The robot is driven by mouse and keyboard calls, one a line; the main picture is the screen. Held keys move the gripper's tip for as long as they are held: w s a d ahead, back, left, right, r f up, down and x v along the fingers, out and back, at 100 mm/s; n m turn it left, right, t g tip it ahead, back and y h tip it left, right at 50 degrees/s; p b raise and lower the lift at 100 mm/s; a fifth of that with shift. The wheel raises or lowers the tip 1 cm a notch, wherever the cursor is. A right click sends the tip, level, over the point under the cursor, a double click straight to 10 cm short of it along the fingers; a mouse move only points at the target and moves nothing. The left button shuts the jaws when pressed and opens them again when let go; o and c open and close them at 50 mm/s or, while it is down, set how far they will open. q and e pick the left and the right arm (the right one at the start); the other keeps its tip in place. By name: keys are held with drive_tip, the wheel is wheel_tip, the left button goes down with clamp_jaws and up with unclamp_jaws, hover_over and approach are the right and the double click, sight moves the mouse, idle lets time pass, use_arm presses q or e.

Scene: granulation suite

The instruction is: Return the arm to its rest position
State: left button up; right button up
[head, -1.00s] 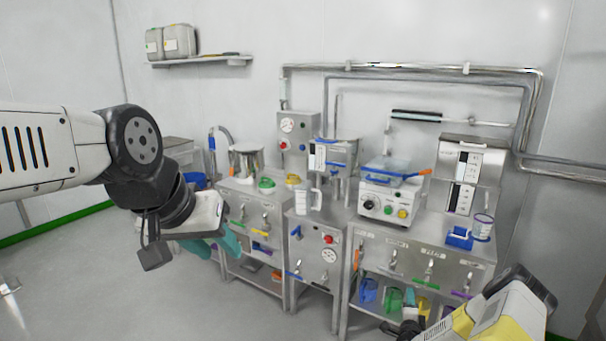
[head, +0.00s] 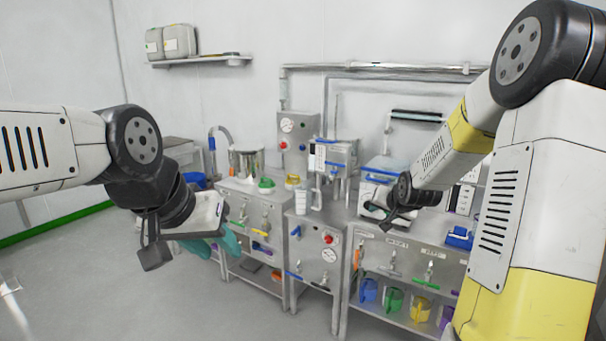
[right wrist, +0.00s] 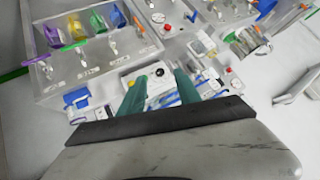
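My left gripper (head: 215,245) hangs at the left of the head view, in front of the left steel cabinet. Its teal fingers look spread apart and hold nothing visible. My right arm, white and yellow, rises at the right of the head view and bends down-left. Its dark wrist end (head: 388,222) is in front of the white benchtop device; its fingers are not clear there. In the right wrist view my right gripper (right wrist: 160,95) has two teal fingers apart, with nothing held between them. The white device (right wrist: 150,82) shows beyond them.
A steel bench (head: 375,245) with valves and coloured jugs below stands under my right arm. A control cabinet (head: 318,260), a steel pot (head: 246,160) and a blue holder (head: 459,238) are nearby. A wall shelf (head: 200,60) holds containers. The floor at front left is clear.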

drive_tip(key=s+a+r+n+g, duration=0.1)
drive_tip(key=s+a+r, duration=0.2)
drive_tip(key=s+r, duration=0.35)
drive_tip(key=s+a+r+n+g, duration=0.1)
drive_tip(key=s+a+r+n, duration=0.15)
drive_tip(key=s, duration=0.65)
drive_tip(key=s+a+r+n+g+y, duration=0.1)
drive_tip(key=s+a+r+g, duration=0.1)
drive_tip(key=s, duration=1.5)
drive_tip(key=shift+a+n+y, duration=0.3)
drive_tip(key=shift+a+n, duration=0.05)
drive_tip(key=shift+a, duration=0.2)
